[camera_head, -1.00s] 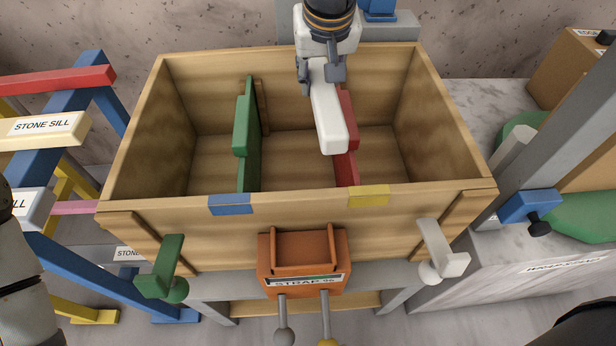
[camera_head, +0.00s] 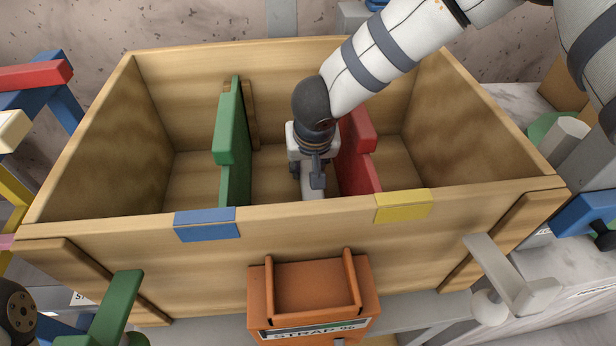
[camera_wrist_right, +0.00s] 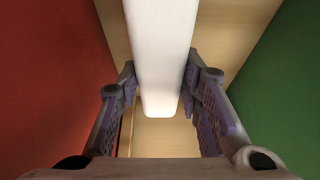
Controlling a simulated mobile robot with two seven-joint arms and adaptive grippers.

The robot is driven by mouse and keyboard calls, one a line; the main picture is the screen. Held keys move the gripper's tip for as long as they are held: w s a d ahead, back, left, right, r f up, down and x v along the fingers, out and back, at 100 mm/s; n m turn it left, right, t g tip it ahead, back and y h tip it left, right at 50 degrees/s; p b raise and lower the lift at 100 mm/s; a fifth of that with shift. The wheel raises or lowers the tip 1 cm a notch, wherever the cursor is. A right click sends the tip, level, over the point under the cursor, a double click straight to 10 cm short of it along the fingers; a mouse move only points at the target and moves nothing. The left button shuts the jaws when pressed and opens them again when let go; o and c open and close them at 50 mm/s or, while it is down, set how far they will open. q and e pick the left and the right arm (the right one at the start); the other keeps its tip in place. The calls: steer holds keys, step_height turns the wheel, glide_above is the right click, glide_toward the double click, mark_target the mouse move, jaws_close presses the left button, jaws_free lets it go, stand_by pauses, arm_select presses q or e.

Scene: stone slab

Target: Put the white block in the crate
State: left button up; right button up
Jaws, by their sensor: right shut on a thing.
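The wooden crate (camera_head: 110,222) fills the middle of the head view, open at the top. A green divider (camera_head: 228,130) and a red divider (camera_head: 357,150) stand inside it. My right gripper (camera_head: 314,180) reaches down between these dividers, shut on the white block (camera_head: 313,190). Only a short part of the block shows there, just behind the crate's front wall. In the right wrist view the white block (camera_wrist_right: 162,50) sits between both fingers, with red on the left and green on the right. Whether it touches the crate floor is hidden. My left gripper is out of view.
The front rim carries a blue patch (camera_head: 207,224) and a yellow patch (camera_head: 403,205). An orange strap box (camera_head: 310,290) hangs on the front. A green handle (camera_head: 116,308) and a white handle (camera_head: 505,270) stick out in front. The left compartment looks empty.

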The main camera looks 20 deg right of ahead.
step_height(320, 180, down, 4)
steer(key=shift+r+b, duration=0.2)
steer(key=shift+b, duration=0.25)
steer(key=shift+r, duration=0.1)
steer(key=o, duration=0.9)
steer(key=shift+o, duration=0.2)
steer(key=p+v, duration=0.3)
steer(key=v, duration=0.8)
steer(key=shift+r+p, duration=0.3)
steer(key=shift+p, duration=0.05)
steer(key=shift+s+r, duration=0.2)
steer(key=shift+r, duration=0.05)
